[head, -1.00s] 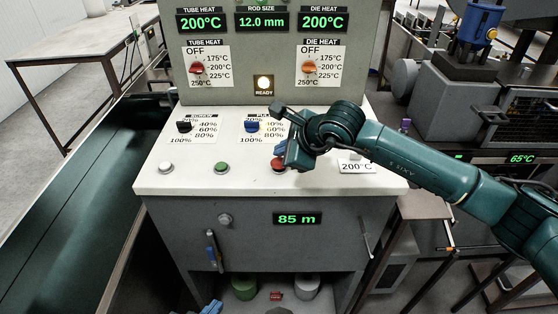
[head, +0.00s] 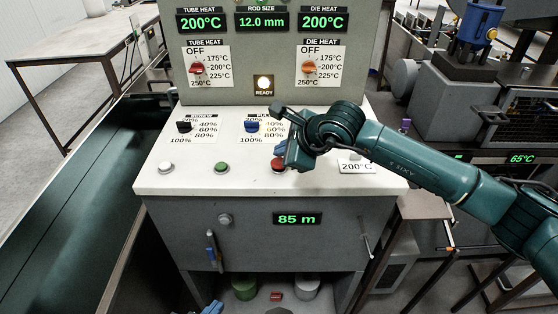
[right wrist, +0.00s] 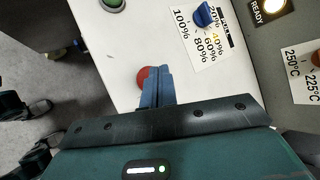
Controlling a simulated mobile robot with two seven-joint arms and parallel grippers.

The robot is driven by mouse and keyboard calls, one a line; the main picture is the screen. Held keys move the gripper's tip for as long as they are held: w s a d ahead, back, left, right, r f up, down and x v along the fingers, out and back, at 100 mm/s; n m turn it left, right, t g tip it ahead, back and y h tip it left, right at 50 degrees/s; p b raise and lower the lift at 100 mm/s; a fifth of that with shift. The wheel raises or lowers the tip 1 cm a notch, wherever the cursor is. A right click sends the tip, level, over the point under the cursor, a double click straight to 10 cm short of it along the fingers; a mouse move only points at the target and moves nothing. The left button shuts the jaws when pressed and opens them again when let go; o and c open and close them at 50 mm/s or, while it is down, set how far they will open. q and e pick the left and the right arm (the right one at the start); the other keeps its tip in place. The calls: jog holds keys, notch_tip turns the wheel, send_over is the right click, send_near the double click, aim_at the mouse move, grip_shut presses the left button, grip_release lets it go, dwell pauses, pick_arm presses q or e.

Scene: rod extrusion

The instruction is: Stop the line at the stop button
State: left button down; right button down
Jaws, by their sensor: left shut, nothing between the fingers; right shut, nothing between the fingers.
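The red button (head: 278,166), which looks like the stop button, sits at the right of the button row on the white panel. It also shows in the right wrist view (right wrist: 142,76), partly hidden behind the blue fingers. My right gripper (head: 281,148) is shut and empty, its fingertips right at the button's far side in the head view. I cannot tell whether they touch it. Its shut fingers show in the right wrist view (right wrist: 158,75). A blue tip of my left gripper (head: 212,307) shows at the bottom edge, mostly cut off.
A green button (head: 221,168) and a white button (head: 165,167) are to the left. The blue knob (head: 252,126) and black knob (head: 184,127) stand behind. The READY lamp (head: 263,84) is lit. The length display (head: 297,218) reads 85 m.

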jog(key=shift+f, duration=0.1)
jog(key=shift+f+b, duration=0.35)
jog(key=shift+b, duration=0.4)
jog(key=shift+f+b, duration=0.55)
jog(key=shift+b, duration=0.15)
dwell(0.5)
dwell(0.4)
jog(key=shift+r, duration=0.95)
jog(key=shift+r+p, duration=1.1)
jog(key=shift+r, duration=1.45)
